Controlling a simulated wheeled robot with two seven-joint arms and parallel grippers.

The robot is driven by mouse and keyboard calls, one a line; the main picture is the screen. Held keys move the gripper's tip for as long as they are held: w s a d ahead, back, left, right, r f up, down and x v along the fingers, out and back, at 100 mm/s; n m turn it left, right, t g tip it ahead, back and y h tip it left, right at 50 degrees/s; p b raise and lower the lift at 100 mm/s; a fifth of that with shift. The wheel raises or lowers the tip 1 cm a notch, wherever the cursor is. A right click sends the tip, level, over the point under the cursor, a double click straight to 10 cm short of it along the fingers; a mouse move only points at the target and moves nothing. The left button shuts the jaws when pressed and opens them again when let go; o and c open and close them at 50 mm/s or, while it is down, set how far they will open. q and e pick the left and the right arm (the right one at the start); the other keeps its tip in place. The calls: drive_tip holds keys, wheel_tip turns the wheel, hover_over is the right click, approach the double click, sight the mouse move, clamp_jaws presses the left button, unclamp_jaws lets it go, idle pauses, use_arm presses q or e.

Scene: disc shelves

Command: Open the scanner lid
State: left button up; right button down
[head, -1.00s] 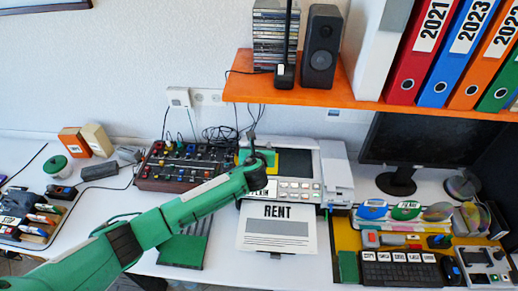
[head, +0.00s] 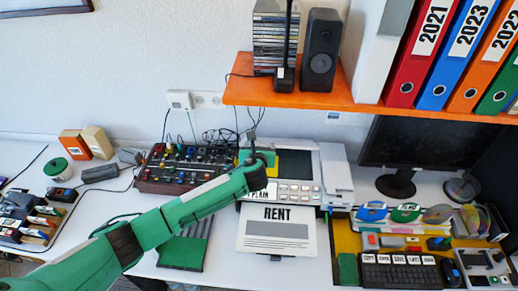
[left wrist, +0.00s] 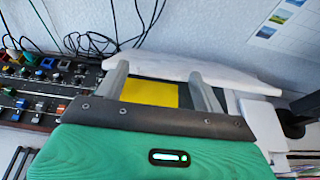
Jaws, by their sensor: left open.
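The scanner (head: 308,190) is the light grey machine with a button panel, right of the mixer. Its dark bed with a yellow patch (head: 294,163) is uncovered. A white slab, which looks like the raised lid (head: 290,142), stands along the back edge. It also shows in the left wrist view as a long white edge (left wrist: 185,66) behind the bed. My left gripper (left wrist: 160,74) is open, its two fingers apart over the bed and close to the lid; I cannot tell whether they touch it. In the head view my left gripper (head: 258,158) is over the scanner's left side. My right gripper is not in view.
A mixer (head: 190,165) with knobs stands left of the scanner. A RENT sheet (head: 277,236) lies in front of it. An orange shelf (head: 300,97) with a speaker (head: 320,48) hangs above. A monitor (head: 430,140) and a keyboard (head: 400,272) are at the right.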

use_arm(q)
drive_tip(key=b+v, duration=0.3)
drive_tip(key=v, duration=1)
drive_tip(key=shift+s+r, duration=0.15)
drive_tip(key=shift+s, duration=0.25)
drive_tip(key=shift+c, duration=0.2)
